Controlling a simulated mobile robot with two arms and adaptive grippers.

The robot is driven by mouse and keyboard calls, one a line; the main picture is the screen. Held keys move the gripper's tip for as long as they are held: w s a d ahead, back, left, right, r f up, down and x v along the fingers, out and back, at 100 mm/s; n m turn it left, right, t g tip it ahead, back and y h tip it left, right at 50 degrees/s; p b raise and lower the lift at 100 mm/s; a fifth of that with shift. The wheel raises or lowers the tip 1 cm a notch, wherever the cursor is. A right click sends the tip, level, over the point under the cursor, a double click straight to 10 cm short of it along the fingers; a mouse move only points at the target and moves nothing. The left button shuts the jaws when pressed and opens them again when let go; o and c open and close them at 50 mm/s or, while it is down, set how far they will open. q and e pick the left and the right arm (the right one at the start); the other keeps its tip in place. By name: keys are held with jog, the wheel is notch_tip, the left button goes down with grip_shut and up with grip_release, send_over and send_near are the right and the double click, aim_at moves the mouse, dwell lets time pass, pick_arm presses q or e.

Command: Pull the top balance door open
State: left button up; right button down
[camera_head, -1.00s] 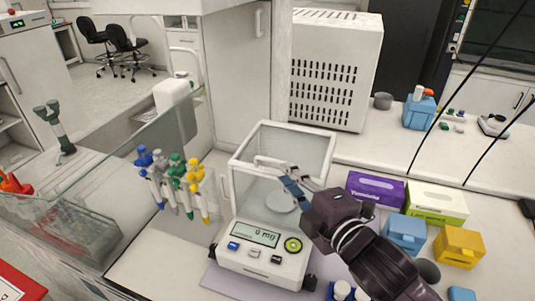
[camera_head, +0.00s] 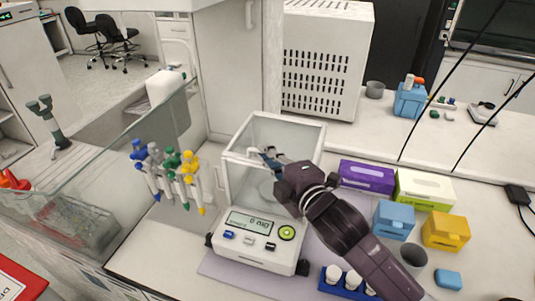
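The balance (camera_head: 257,251) stands on the bench in the head view, with its display and buttons facing me and a clear glass draft shield (camera_head: 240,178) with a white frame above. My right gripper (camera_head: 270,157) is over the shield's top, at the top door's handle area. The gripper and wrist cover the handle, so contact cannot be made out. The finger gap is too small and covered to tell open from shut. The top door's glass is hard to make out, so its position is unclear. My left gripper is not in view.
Pipettes hang on a rack (camera_head: 166,172) left of the balance. Purple (camera_head: 367,177) and green-white (camera_head: 424,188) boxes, blue (camera_head: 394,220) and yellow (camera_head: 446,231) boxes stand at the right. A blue rack with white-capped vials (camera_head: 346,282) is near my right forearm. A white perforated cabinet (camera_head: 327,60) stands behind.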

aim_at(285, 128)
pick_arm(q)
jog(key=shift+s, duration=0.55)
pick_arm(e)
jog(key=w+d, duration=0.1)
jog(key=w, duration=0.4)
jog(key=w+d, duration=0.2)
jog(key=w, duration=0.3)
jog(key=w+d+p, duration=0.1)
jog(key=w+d, duration=0.1)
jog(key=w, duration=0.3)
jog(key=shift+w, duration=0.2)
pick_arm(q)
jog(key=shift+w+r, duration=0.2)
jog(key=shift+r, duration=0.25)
pick_arm(e)
jog(key=c, duration=2.3)
grip_release()
jog(key=shift+c, duration=0.2)
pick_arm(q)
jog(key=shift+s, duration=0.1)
